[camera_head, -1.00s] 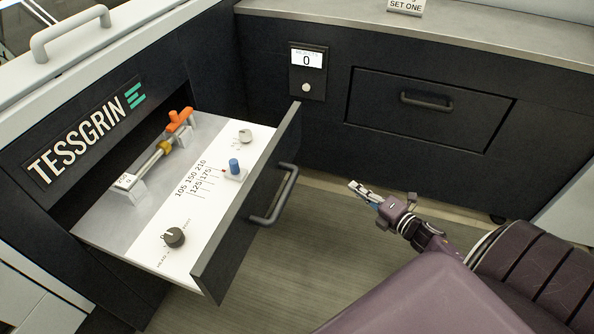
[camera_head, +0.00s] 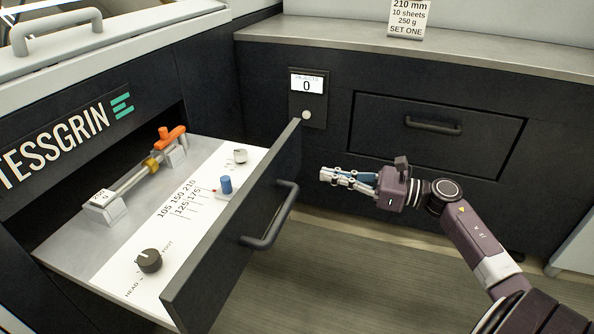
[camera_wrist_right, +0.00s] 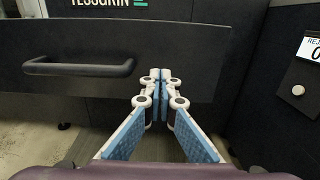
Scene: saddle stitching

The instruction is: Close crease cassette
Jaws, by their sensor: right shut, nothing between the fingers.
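The crease cassette is a drawer pulled out of the dark TESSGRIN machine at the left of the head view. Its dark front panel (camera_head: 235,235) carries a bar handle (camera_head: 272,222), and the handle also shows at the upper left of the right wrist view (camera_wrist_right: 80,68). A white scale plate (camera_head: 185,205) lies inside, with a blue-knobbed slider (camera_head: 226,186) close to the 210 mark. My right gripper (camera_head: 325,174) is shut and empty, to the right of the drawer front and apart from it; its tips also show in the wrist view (camera_wrist_right: 161,76). My left gripper is not in view.
Behind stand a dark cabinet with a closed drawer (camera_head: 435,135), a small display reading 0 (camera_head: 306,84) and a round button (camera_head: 306,115). A sign (camera_head: 408,18) stands on the counter. The floor right of the cassette (camera_head: 340,270) is clear.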

